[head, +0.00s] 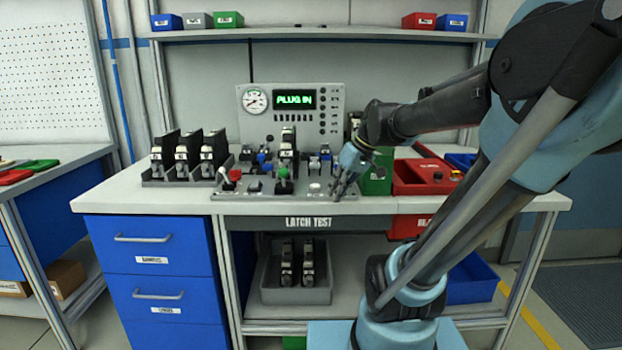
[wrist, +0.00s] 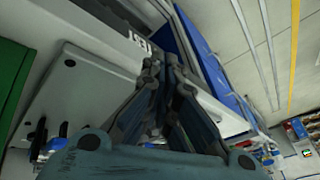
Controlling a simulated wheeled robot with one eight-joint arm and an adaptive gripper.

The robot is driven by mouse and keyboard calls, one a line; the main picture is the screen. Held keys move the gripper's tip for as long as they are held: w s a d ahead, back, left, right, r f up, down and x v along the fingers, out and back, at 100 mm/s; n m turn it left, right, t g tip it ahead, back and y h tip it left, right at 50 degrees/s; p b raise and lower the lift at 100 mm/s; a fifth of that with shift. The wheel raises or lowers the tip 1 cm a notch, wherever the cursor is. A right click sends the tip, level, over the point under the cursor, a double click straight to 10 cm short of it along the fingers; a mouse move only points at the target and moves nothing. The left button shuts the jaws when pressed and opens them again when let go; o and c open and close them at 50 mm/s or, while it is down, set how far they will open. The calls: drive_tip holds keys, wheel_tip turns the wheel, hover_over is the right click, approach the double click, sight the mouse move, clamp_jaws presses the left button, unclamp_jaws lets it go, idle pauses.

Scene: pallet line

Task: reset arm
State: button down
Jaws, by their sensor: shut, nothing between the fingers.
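My gripper (head: 340,184) is at the end of my light-blue and black arm, which reaches in from the right in the head view. It is just above the front right part of the latch test panel (head: 230,205). In the wrist view my gripper (wrist: 155,65) has its dark fingers together with nothing between them. I cannot tell whether the fingertips touch the panel. A dark device (head: 287,150) stands upright in the middle of the panel. A screen (head: 295,100) behind it reads "PLUG IN" in green.
A rack of several dark devices (head: 186,158) stands on the bench at left. A green bin (head: 378,180) and a red box (head: 422,178) are right of my gripper. A grey bin (head: 297,292) with two devices is on the lower shelf. Blue drawers (head: 150,259) are at left.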

drive_tip(key=s+d+f+m+h, duration=0.5)
drive_tip(key=s+d+f+m, duration=0.1)
drive_tip(key=s+d+f, duration=0.5)
wheel_tip(320, 180, down, 3)
drive_tip(key=shift+s+d+r+m, duration=0.2)
drive_tip(key=shift+s+d+m, duration=0.1)
drive_tip(key=shift+s, duration=0.4)
